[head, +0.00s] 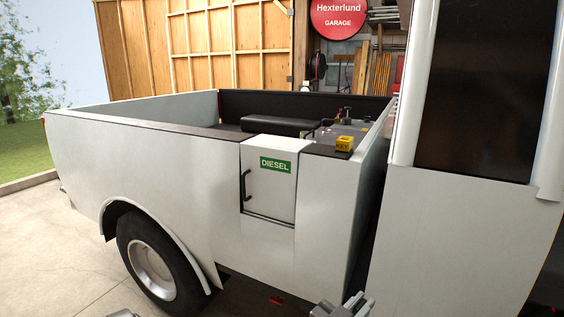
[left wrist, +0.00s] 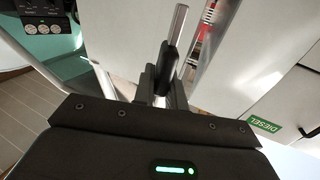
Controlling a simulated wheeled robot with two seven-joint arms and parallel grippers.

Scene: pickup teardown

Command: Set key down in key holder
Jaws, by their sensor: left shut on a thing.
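The yellow key holder (head: 344,143), a small block marked with the word KEY, sits on the top ledge of the truck bed, right of the DIESEL door. My left gripper (head: 342,304) shows at the bottom edge of the head view, well below the holder and apart from it. In the left wrist view its fingers (left wrist: 157,85) are shut on the key (left wrist: 167,58), which has a black part and a silver shaft pointing away from the gripper. The key cannot be made out clearly in the head view.
The white truck bed side (head: 150,160) and the DIESEL door (head: 268,185) with its black handle stand in front. The cab side (head: 450,230) rises at the right. A black cushion-like thing (head: 283,125) lies near the holder. The space above the ledge is clear.

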